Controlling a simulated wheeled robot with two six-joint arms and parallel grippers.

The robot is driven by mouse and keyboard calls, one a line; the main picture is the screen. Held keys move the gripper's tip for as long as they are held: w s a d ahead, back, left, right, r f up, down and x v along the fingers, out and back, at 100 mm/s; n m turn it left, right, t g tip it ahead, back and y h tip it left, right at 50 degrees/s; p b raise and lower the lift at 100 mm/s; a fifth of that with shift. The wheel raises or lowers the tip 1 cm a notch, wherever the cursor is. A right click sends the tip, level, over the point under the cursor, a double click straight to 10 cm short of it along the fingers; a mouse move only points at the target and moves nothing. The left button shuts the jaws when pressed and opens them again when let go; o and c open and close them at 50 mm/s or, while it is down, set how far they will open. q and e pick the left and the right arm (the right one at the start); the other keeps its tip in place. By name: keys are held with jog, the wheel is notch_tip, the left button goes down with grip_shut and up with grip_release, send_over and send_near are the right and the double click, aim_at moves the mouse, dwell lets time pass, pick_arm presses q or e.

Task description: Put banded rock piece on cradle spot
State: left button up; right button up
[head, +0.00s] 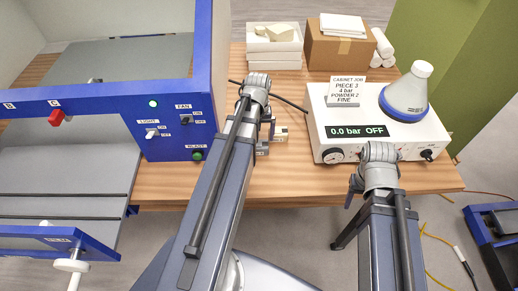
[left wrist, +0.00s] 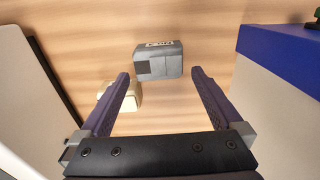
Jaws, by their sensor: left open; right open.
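My left gripper (left wrist: 160,73) is open in the left wrist view, its fingers pointing down over the wooden table. A grey block with a dark square patch and a small label (left wrist: 158,62) lies just past the fingertips, roughly between them; part of it shows in the head view (head: 262,149). A cream piece (left wrist: 128,97) lies partly behind the left-hand finger; it also shows beside my left arm in the head view (head: 280,133). I cannot make out bands on it. I cannot tell which thing is the cradle spot. My right gripper (head: 352,190) is open, mostly hidden by its wrist.
A blue-framed cabinet (head: 165,95) stands left. A white unit reading "0.0 bar OFF" (head: 325,120) stands right, with a flask (head: 405,98) on top. White trays with pale pieces (head: 273,50) and a cardboard box (head: 330,52) stand at the back.

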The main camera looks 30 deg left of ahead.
aim_at(259, 144)
pick_arm(q)
jog(key=shift+s+d+f+b, duration=0.1)
jog(key=shift+f+b, duration=1.15)
jog(key=shift+f, duration=0.05)
jog(key=shift+d+f+b, duration=0.1)
jog(key=shift+f+b, duration=1.15)
jog(key=shift+f, duration=0.05)
jog(key=shift+r, duration=0.1)
grip_shut()
jog(key=shift+r, duration=0.15)
notch_tip(259, 144, up, 10)
jog(key=p, duration=1)
jog(key=shift+f, duration=0.2)
